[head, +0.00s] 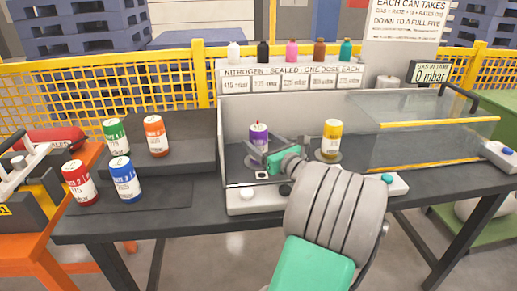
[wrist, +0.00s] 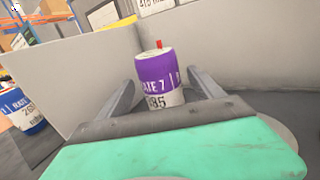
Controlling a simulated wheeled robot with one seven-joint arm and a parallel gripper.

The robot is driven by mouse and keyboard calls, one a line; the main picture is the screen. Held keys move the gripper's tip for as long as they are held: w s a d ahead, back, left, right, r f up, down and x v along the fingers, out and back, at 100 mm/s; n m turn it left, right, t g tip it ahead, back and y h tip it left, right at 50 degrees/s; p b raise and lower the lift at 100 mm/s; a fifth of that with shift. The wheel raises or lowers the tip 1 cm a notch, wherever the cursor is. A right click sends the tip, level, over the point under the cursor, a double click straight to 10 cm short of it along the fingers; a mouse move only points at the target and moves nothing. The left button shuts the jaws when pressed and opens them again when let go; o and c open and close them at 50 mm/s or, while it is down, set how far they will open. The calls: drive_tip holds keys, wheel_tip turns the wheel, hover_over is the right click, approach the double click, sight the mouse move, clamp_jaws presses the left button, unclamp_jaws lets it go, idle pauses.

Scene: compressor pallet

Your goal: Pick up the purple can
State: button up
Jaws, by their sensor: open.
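The purple can (head: 259,134) stands upright inside the grey-walled open bay on the bench, towards its left side. In the wrist view the purple can (wrist: 156,78) has a white label band and a small red tip on top. My gripper (head: 258,152) reaches into the bay from the front right, low by the can. In the wrist view my gripper (wrist: 160,88) is open, with one finger on each side of the can and a visible gap beside each finger. The can's lower part is hidden behind the gripper body.
A yellow can (head: 332,138) stands in the bay to the right. Green (head: 115,136), orange (head: 155,136), red (head: 80,183) and blue (head: 125,178) cans stand on the bench at left. The bay's grey wall (wrist: 118,65) is close to the left finger. A clear panel (head: 430,140) is at right.

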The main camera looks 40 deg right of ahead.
drive_tip(key=shift+w+d, duration=0.15)
drive_tip(key=shift+w, duration=0.8)
clamp_jaws()
